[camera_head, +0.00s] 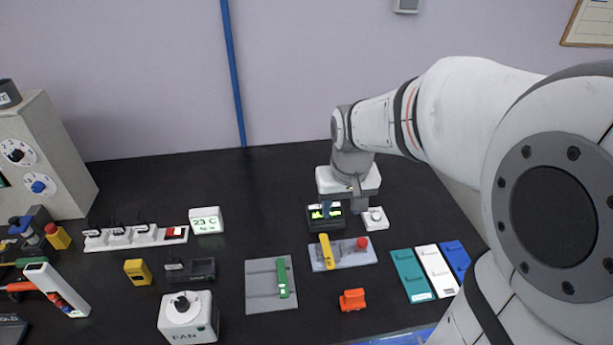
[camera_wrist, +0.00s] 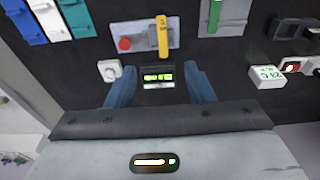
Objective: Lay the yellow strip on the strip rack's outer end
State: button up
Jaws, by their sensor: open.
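The yellow strip (camera_head: 326,252) lies across a light grey plate with a red knob (camera_head: 345,259). It also shows in the wrist view (camera_wrist: 163,36), ahead of my fingertips and apart from them. A grey plate with grooves (camera_head: 258,290), which looks like the strip rack, lies left of it and bears a green strip (camera_head: 282,277) toward its right side. This plate is partly cut off in the wrist view (camera_wrist: 236,14). My gripper (camera_head: 327,209) is open and empty, over a small black device with a lit green display; its two blue fingers (camera_wrist: 160,72) stand well apart.
The lit device (camera_wrist: 157,84) and a white dial box (camera_head: 375,219) are close to my gripper. An orange block (camera_head: 352,300) lies in front of the yellow strip's plate. Teal, white and blue panels (camera_head: 411,275) lie right. A fan box (camera_head: 188,317) stands front left.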

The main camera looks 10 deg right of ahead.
jog(key=g, duration=0.1)
send_over(327, 251)
notch_tip(327, 251, down, 6)
jog(key=f, duration=0.1)
jog(key=shift+g, duration=0.4)
jog(key=w+f, duration=0.2)
jog(key=f, duration=0.1)
jog(key=w+f, duration=0.2)
jog(key=f, duration=0.1)
jog(key=w+f, duration=0.2)
jog(key=f, duration=0.1)
jog(key=shift+w+d+f+b, duration=0.2)
jog(key=shift+d+f+b, duration=0.15)
jog(key=shift+d, duration=0.05)
jog(key=f, duration=0.2)
jog(key=f+p, duration=0.1)
jog(key=f, duration=0.3)
jog(key=shift+s+a+f+p, duration=0.1)
jog(key=shift+a+p, duration=0.2)
jog(key=shift+a, duration=0.1)
jog(key=shift+f, duration=0.35)
jog(key=shift+f+b, duration=0.25)
jog(key=shift+b, duration=0.1)
grip_shut()
